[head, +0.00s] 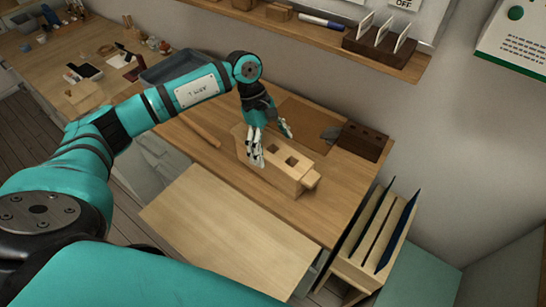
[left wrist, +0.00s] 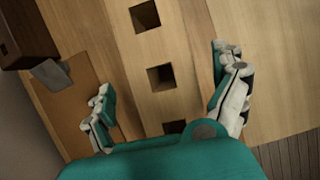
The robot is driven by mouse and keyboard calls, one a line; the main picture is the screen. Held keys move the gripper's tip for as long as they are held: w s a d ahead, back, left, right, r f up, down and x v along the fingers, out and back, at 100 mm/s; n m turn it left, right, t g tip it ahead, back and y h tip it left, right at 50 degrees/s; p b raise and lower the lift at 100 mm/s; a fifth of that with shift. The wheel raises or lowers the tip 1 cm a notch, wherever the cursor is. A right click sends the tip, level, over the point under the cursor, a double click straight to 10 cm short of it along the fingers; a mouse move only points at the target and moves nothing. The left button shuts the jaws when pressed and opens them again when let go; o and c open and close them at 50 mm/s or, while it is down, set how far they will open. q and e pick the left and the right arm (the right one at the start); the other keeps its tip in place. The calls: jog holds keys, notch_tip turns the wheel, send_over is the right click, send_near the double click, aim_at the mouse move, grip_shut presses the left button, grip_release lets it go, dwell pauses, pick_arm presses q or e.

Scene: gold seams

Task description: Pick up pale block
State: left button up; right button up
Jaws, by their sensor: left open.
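The pale block (head: 290,175) is a long light wooden block with a row of square holes in its top. It lies on the wooden worktop, with a small stub at its near right end. In the left wrist view the pale block (left wrist: 185,45) runs from top to bottom between my fingers. My left gripper (head: 270,142) is open over the far left part of the block, one finger on each side. In the left wrist view its fingers (left wrist: 166,88) stand apart; I cannot tell if they touch the block. My right gripper is not in view.
A dark block with holes (head: 363,140) and a small grey piece (head: 331,133) lie behind, by a brown mat (head: 300,112). A thin wooden stick (head: 201,132) lies left. A rack with upright dark panels (head: 385,230) stands right. A pulled-out wooden board (head: 215,235) is in front.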

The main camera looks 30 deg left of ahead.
aim_at(277, 160)
pick_arm(q)
jog(key=shift+s+d+f+p, duration=0.15)
jog(key=shift+d+f+p, duration=0.1)
jog(key=shift+f+p, duration=0.15)
jog(key=p+x, duration=0.1)
jog(key=x, duration=0.2)
jog(key=shift+d+f+p, duration=0.1)
jog(key=shift+f+p, duration=0.15)
jog(key=shift+p, duration=0.05)
jog(key=shift+f, duration=0.3)
jog(key=c, duration=1.5)
jog(key=shift+d+r, duration=0.1)
jog(key=shift+c, duration=0.6)
jog(key=shift+r, duration=0.15)
